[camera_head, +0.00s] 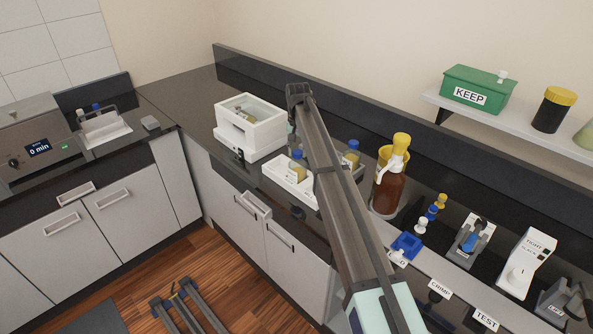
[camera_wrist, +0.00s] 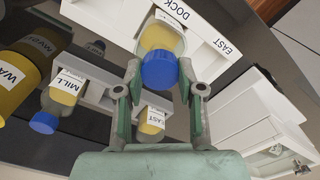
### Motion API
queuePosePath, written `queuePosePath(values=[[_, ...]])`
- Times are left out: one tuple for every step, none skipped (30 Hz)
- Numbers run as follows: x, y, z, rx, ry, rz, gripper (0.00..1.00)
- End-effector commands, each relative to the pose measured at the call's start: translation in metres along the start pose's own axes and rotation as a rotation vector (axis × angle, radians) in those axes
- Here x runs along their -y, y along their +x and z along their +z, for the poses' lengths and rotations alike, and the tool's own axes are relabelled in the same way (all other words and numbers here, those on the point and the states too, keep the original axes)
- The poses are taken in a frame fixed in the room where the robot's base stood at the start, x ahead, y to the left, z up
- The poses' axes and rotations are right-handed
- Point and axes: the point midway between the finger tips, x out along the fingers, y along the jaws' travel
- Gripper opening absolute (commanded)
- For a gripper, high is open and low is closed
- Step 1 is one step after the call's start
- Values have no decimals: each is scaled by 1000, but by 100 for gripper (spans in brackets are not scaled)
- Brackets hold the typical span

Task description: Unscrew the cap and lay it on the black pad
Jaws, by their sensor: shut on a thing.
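In the wrist view, a blue cap (camera_wrist: 159,70) tops a bottle of yellow oil (camera_wrist: 160,36). The bottle sits in a white holder labelled DOCK (camera_wrist: 205,28), with EAST marked beside it. My gripper (camera_wrist: 160,78) is shut on the blue cap, one finger on each side. The cap is on or against the bottle's mouth; I cannot tell whether its thread is engaged. I cannot single out the black pad against the dark counter.
In the wrist view, a blue-capped bottle labelled MILL (camera_wrist: 67,88) and a large yellow container (camera_wrist: 14,82) stand to the left. In the head view, a white box (camera_head: 249,128) stands left of my arm and a brown bottle (camera_head: 388,190) right of it.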

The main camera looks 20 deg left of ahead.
Motion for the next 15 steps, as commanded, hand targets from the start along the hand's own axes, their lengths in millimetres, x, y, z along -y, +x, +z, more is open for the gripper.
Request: queuePosePath(values=[[0,0,0,0,3,0,0],[0,0,0,0,3,0,0],[0,0,0,0,4,0,0],[0,-1,0,0,4,0,0],[0,-2,0,0,4,0,0],[0,-2,0,0,5,0,0],[0,-3,0,0,5,0,0],[0,-4,0,0,5,0,0],[0,-5,0,0,5,0,0],[0,-6,0,0,6,0,0],[0,-7,0,0,6,0,0],[0,-8,0,0,6,0,0],[0,-9,0,0,6,0,0],[0,-10,0,0,6,0,0],[0,-11,0,0,6,0,0]])
